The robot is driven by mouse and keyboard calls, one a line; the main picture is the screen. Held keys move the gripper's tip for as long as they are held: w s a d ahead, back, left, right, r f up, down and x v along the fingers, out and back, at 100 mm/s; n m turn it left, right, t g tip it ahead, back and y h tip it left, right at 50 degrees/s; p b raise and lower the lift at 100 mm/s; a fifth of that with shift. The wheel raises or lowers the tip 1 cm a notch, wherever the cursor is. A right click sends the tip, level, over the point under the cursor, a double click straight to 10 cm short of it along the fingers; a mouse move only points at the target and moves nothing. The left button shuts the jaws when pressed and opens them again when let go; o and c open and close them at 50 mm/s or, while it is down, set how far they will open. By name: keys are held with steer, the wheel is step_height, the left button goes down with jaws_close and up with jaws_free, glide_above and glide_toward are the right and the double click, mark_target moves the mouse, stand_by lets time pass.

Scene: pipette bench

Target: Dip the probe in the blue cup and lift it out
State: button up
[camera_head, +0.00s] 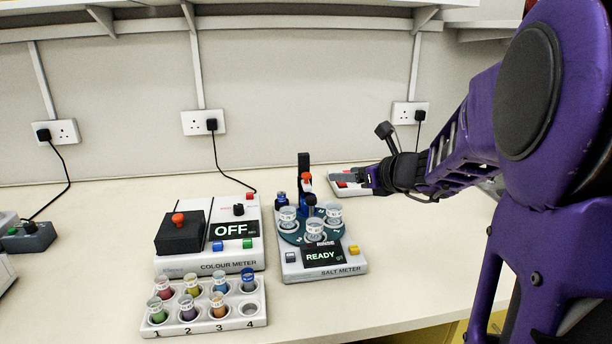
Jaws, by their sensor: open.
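The salt meter (350,268) stands in the middle of the bench, its display reading READY. A dark green round plate (300,238) on it carries clear cups: one at left (287,219), one at right (333,214) and one in front (315,231). A black upright post (304,163) with a red and white part (306,181) rises behind them. A black knob-like top (310,199) with blue below it stands among the cups; I cannot tell whether it is the probe. Which cup is blue is unclear.
The colour meter (245,255), showing OFF, stands left of the salt meter. A white rack (200,326) of coloured vials is in front of it. A small blue dark-topped item (281,199) stands at the plate's back left. Another white device (352,190) is behind my gripper. The bench right of the salt meter is clear.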

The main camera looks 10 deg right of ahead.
mark_target(308, 175)
steer(key=b+x, duration=0.1)
steer(key=x, duration=1.5)
steer(key=shift+a, duration=0.15)
jaws_close()
steer(key=shift+s, duration=0.1)
stand_by(0.6)
